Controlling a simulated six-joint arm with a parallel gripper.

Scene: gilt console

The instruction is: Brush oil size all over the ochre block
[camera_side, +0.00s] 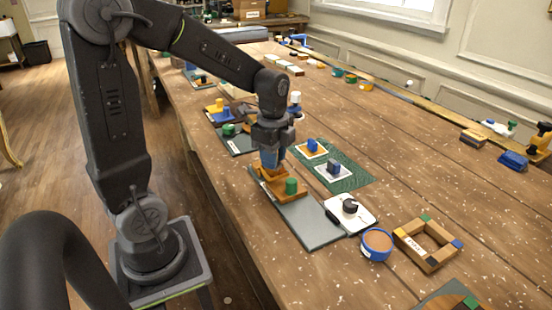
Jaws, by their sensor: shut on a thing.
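My gripper (270,148) points down over the near left part of the table. It is shut on a blue thing (269,159), perhaps a brush, whose lower end is hard to make out. Right below it is an orange-brown piece (284,195), which looks like the ochre block or its holder, on a dark grey board (312,222). A green cylinder (291,186) stands on or against this piece. I cannot tell whether the blue thing touches the piece, nor whether any size lies on it.
A white tray (362,216) with a dark knob, a blue tub (377,245) with brown contents and a wooden frame (425,243) stand at right. A green mat (346,180) with small blue-topped pieces lies behind.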

